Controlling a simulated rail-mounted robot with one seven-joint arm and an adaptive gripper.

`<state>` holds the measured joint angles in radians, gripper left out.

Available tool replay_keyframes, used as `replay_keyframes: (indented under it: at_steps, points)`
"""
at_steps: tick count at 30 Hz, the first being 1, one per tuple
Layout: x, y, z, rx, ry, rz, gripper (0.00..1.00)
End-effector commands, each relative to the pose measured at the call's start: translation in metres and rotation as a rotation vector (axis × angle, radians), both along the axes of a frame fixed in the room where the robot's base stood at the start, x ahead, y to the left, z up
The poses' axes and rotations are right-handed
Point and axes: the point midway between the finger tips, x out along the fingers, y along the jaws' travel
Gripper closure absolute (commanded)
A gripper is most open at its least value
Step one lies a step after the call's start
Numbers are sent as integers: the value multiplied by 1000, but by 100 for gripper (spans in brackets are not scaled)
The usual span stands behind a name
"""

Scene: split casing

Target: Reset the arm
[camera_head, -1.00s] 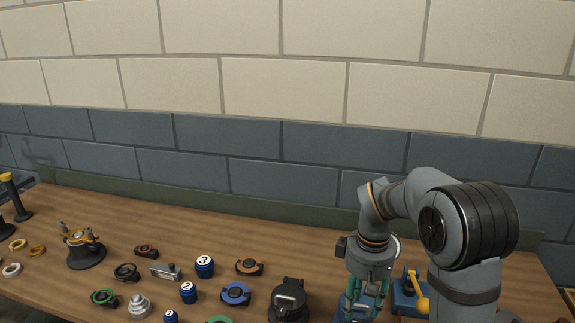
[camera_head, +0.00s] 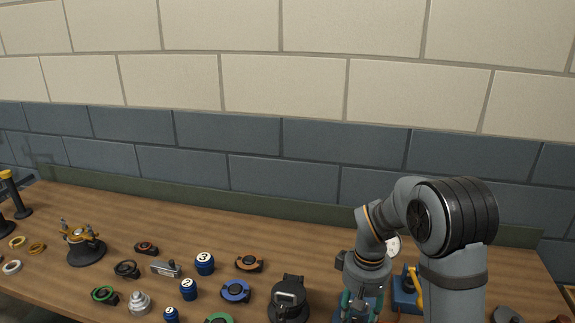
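My arm stands at the right of the table in the head camera view, bent over with the gripper (camera_head: 357,305) pointing down. The gripper's teal-green fingers show at the lower edge of the picture, in front of a blue thing on the table. The fingertips are cut off or hidden, so I cannot tell whether they are open or hold anything.
The wooden table (camera_head: 210,229) carries many parts. A black device (camera_head: 289,299) stands left of my gripper, and a blue block with a yellow lever (camera_head: 405,292) right of it. Several blue numbered cylinders, orange, blue and green ring parts, and a black-and-gold stand (camera_head: 84,247) are further left.

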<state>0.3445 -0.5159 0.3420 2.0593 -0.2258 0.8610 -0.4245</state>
Motion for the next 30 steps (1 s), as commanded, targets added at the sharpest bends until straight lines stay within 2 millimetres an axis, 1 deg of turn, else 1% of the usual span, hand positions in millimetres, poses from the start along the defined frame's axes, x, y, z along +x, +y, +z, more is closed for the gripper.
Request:
replay_keyframes:
  at_steps: [3,12,30]
  points:
    - [0,0,0,0,1,-155,58]
    - [0,0,1,-1,1,-545,58]
    - [-1,0,3,-3,3,-1277,58]
